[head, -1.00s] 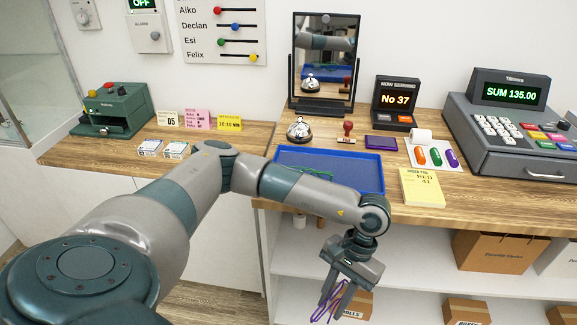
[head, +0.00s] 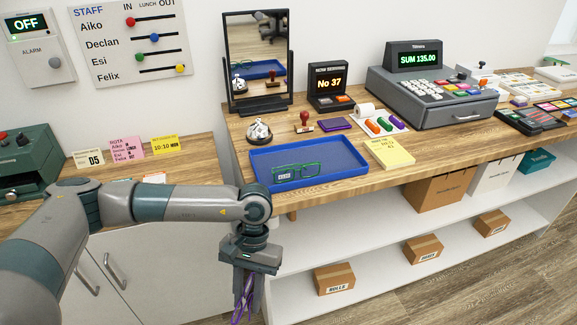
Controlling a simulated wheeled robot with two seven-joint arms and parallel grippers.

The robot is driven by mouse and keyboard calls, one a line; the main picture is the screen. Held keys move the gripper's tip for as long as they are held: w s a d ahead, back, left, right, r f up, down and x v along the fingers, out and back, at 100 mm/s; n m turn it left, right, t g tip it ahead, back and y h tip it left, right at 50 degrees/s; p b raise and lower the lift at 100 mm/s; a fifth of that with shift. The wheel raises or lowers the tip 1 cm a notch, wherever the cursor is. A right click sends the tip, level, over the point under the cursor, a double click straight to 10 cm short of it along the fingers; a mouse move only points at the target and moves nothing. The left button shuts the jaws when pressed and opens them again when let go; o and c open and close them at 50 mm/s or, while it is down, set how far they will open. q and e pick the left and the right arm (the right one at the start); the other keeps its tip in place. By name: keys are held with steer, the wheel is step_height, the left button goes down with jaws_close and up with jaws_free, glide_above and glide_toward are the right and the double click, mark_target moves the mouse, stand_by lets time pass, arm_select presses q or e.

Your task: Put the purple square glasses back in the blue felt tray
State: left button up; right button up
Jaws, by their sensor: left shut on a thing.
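The purple glasses (head: 238,303) hang from my left gripper (head: 246,290), which is shut on them in front of the counter, below the top's edge. Only part of their thin frame shows, so I cannot tell the lens shape. The blue felt tray (head: 345,164) lies on the wooden counter, above and right of the gripper. A pair of green glasses (head: 308,168) lies in the tray, in its left and middle part, with a small pale tag at its left end. The rest of the tray is bare. My right gripper is not in view.
Behind the tray stand a bell (head: 258,132), a red stamp (head: 304,122), a purple ink pad (head: 335,125) and a mirror (head: 256,62). A yellow notepad (head: 390,153) lies to its right. Below, a shelf (head: 375,268) holds several cardboard boxes.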

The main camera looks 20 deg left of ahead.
arm_select(q)
steer(key=shift+s+a, duration=0.15)
steer(key=shift+a, duration=0.1)
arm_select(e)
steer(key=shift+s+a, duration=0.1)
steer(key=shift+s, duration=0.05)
